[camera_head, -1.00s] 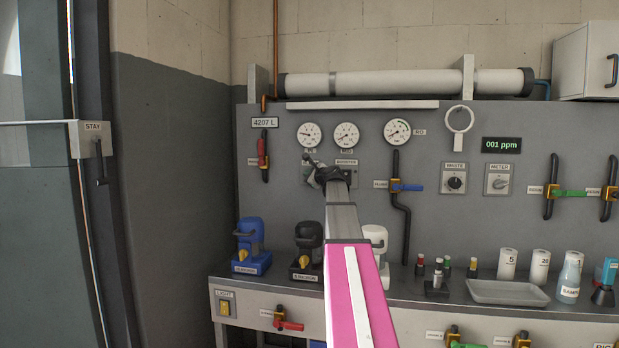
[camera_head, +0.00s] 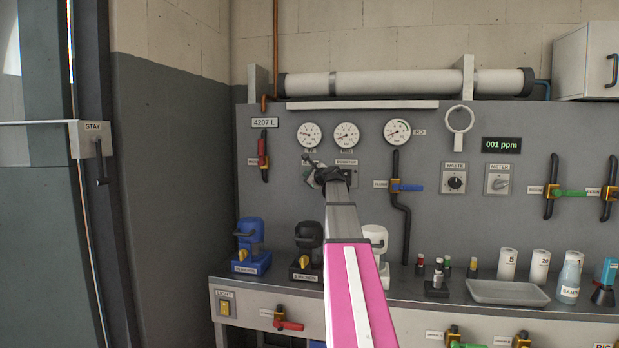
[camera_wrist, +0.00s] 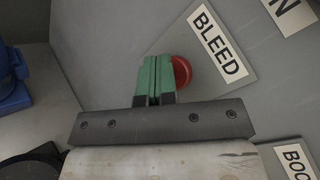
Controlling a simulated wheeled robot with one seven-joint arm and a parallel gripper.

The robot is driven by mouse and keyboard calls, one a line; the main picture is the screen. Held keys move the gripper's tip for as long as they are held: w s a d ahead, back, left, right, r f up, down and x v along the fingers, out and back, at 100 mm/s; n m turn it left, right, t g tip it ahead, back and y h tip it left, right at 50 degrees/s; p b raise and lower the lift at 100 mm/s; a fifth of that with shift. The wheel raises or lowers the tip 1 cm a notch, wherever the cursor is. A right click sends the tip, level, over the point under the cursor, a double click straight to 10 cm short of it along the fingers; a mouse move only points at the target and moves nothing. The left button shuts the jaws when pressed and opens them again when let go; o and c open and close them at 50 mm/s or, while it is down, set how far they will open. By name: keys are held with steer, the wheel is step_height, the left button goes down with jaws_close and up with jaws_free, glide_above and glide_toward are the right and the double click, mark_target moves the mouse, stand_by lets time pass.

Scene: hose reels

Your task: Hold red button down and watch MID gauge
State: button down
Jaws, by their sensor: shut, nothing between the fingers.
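The red button (camera_wrist: 183,72) sits on a plate labelled BLEED in the wrist view, partly hidden behind my fingertips. My gripper (camera_wrist: 154,62) is shut and empty, its green fingers over the button's left part; I cannot tell whether the button is pressed in. In the head view my gripper (camera_head: 308,160) is at the panel just below the gauges, and the button is hidden there. The middle round gauge (camera_head: 347,135) is white with a dark needle; its label is too small to read surely.
A left gauge (camera_head: 309,135) and an RO gauge (camera_head: 397,132) flank the middle one. A red-handled valve (camera_head: 263,152) is left of my gripper, a blue-handled valve (camera_head: 408,188) right. Blue (camera_head: 250,246) and black (camera_head: 308,250) units stand on the bench below.

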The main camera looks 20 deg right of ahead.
steer(key=shift+s+a, duration=0.4)
steer(key=shift+s, duration=0.15)
steer(key=shift+s, duration=0.1)
steer(key=s+a, duration=0.1)
steer(key=s, duration=0.1)
steer(key=s+a, duration=0.1)
steer(key=s, duration=0.1)
steer(key=shift+a, duration=0.4)
stand_by(0.4)
